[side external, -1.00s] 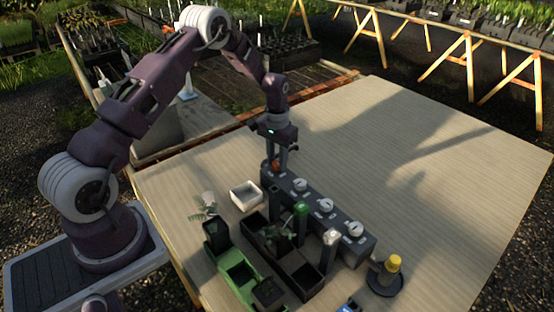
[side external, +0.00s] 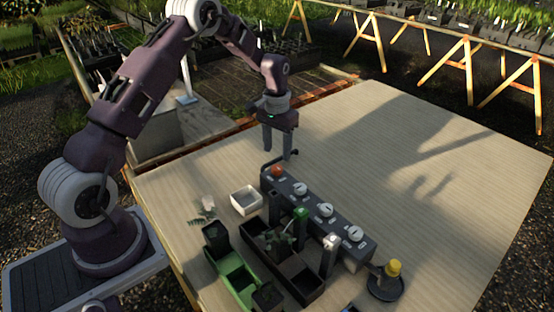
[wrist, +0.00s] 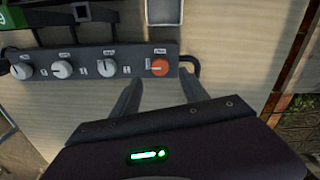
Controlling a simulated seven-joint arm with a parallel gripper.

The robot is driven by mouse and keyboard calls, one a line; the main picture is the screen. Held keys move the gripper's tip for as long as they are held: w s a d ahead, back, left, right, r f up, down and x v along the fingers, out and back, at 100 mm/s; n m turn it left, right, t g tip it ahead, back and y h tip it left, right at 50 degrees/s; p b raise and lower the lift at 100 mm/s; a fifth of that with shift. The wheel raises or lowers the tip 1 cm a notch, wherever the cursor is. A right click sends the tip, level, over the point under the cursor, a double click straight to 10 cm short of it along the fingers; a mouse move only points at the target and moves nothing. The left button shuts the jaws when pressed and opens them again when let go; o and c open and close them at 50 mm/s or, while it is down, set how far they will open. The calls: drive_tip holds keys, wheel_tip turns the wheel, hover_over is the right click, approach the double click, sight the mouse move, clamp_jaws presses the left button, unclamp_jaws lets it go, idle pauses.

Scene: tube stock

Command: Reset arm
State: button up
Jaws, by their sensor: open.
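My gripper (side external: 280,156) is open and empty, pointing down above the table, just behind the far end of the dark control box (side external: 308,204). The box carries a row of white knobs and one orange knob (side external: 278,170) at its far end. In the wrist view the two fingers (wrist: 158,88) are spread apart, with the orange knob (wrist: 160,67) near their tips. The fingers look clear of the knob in the side view. The white knobs (wrist: 62,69) line up to the left in the wrist view.
A white tray (side external: 246,191), a dark divided bin (side external: 302,290) and a green bin (side external: 225,262) stand beside the control box. A yellow-topped item on a dark round base (side external: 386,290) stands at its near end. The right half of the table (side external: 440,170) is clear.

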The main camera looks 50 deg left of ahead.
drive_tip(key=shift+r, duration=0.55)
drive_tip(key=s+d+r+t, duration=0.1)
drive_tip(key=s+d+r, duration=0.25)
drive_tip(key=r, duration=0.35)
drive_tip(key=s+d+r+m+t, duration=0.1)
drive_tip(key=s+d+r, duration=0.2)
drive_tip(key=s+r, duration=0.3)
drive_tip(key=s+d+r+t, duration=0.1)
drive_tip(key=s+d+r, duration=0.25)
drive_tip(key=r, duration=0.45)
drive_tip(key=s+d+r+t, duration=0.1)
drive_tip(key=s+d, duration=0.2)
drive_tip(key=s, duration=0.6)
drive_tip(key=s+d+r+m+t, duration=0.1)
drive_tip(key=s+d, duration=0.2)
drive_tip(key=s, duration=0.7)
drive_tip(key=shift+t, duration=0.3)
